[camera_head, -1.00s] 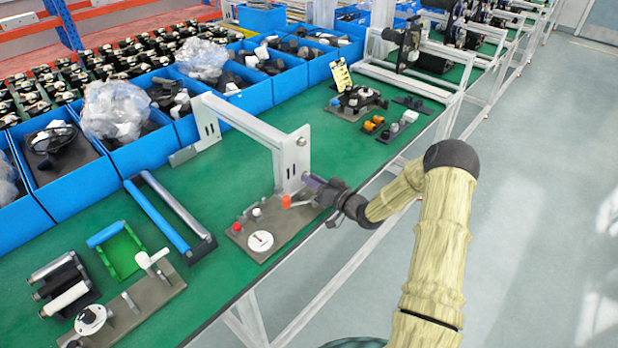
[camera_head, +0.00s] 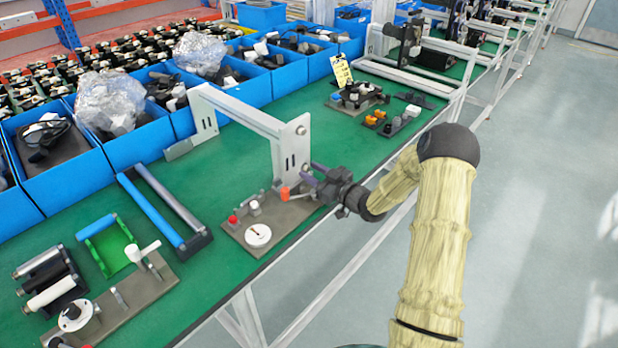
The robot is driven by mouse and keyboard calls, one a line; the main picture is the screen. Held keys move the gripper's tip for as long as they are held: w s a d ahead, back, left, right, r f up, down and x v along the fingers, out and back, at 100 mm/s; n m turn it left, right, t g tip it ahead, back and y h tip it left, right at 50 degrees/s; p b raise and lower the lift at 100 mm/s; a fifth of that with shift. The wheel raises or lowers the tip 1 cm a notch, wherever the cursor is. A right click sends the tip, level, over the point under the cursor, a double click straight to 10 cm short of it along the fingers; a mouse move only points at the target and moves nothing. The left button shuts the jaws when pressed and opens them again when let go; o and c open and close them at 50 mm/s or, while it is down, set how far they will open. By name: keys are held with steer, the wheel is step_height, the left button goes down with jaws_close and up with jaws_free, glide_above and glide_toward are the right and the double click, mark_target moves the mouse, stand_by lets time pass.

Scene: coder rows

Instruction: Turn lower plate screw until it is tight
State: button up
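A grey-white metal bracket frame (camera_head: 247,122) stands on the green bench, with an upright plate (camera_head: 291,150) at its right end. A small round screw or hole shows near the top of that plate, and another small round part (camera_head: 305,167) sits low at its right edge; I cannot tell for sure that it is the lower screw.
A grey base (camera_head: 277,233) with a white dial (camera_head: 258,235), a red button (camera_head: 233,220) and an orange part (camera_head: 284,193) lies just below my gripper. Blue bins (camera_head: 153,144) line the back. A blue-railed frame (camera_head: 152,213) stands left. Open floor lies right.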

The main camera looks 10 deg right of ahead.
steer(key=n+b, duration=0.3)
steer(key=shift+f+b, duration=0.2)
steer(key=shift+b, duration=0.2)
steer(key=shift+r+n, duration=0.2)
steer(key=shift+n, duration=0.2)
steer(key=shift+c, duration=0.2)
